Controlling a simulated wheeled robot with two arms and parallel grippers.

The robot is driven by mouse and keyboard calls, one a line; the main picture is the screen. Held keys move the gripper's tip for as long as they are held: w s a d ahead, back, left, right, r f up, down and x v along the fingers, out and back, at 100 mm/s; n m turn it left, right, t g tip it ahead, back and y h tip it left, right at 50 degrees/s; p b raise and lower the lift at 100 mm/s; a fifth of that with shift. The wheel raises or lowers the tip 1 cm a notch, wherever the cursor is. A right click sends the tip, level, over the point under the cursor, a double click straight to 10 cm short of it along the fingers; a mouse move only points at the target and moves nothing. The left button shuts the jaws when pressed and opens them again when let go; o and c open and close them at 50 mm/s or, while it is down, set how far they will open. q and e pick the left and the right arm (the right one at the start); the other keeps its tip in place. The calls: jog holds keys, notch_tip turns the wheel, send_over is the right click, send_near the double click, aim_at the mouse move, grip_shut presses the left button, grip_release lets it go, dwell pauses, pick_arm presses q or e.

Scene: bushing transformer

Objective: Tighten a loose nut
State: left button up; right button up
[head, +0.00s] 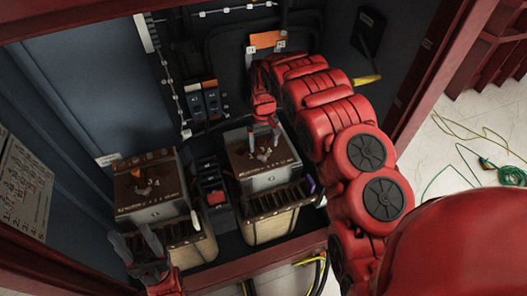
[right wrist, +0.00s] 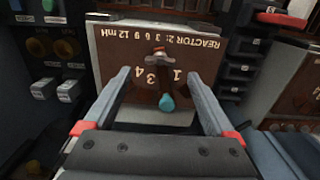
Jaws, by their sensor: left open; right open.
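A reactor box with a brown top (head: 256,166) stands in the right part of the cabinet, and its labelled brown panel (right wrist: 120,88) fills the middle of the right wrist view. My right gripper (head: 262,142) is open and points down over this box. In the right wrist view its fingers (right wrist: 160,84) lie on either side of the post, apart from it. My left gripper (head: 136,242) is open and empty at the lower left.
A second, similar box (head: 148,186) stands on the left, just beyond my left gripper. The red cabinet frame (head: 250,262) bounds the front. Green and yellow cables (head: 470,150) lie on the floor at right.

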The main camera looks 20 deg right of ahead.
aim_at(264, 154)
notch_tip(264, 154, up, 12)
jog(key=p, duration=1)
